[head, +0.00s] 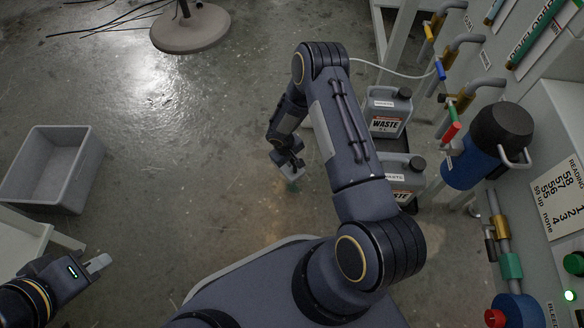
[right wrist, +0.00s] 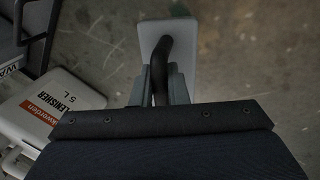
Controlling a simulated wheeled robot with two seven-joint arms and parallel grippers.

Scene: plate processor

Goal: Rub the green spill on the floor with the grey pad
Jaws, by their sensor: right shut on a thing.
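The grey pad (head: 292,173) is in my right gripper (head: 287,160), low over the floor in the middle of the head view. In the right wrist view the pad (right wrist: 184,58) is a pale slab with a dark curved handle, and my right gripper (right wrist: 160,85) is shut on that handle. A faint green spill (head: 293,187) shows at the pad's near edge; a small green patch also shows beyond the pad in the right wrist view (right wrist: 179,9). I cannot tell whether the pad touches the floor. My left gripper (head: 98,264) is at lower left, apart from everything; its fingers' gap is unclear.
Waste canisters (head: 388,110) stand right of my right arm; a white canister (right wrist: 55,115) is close in the right wrist view. A grey bin (head: 52,170) stands at left. A round stand base (head: 190,28) with cables is at the back. The floor between is clear.

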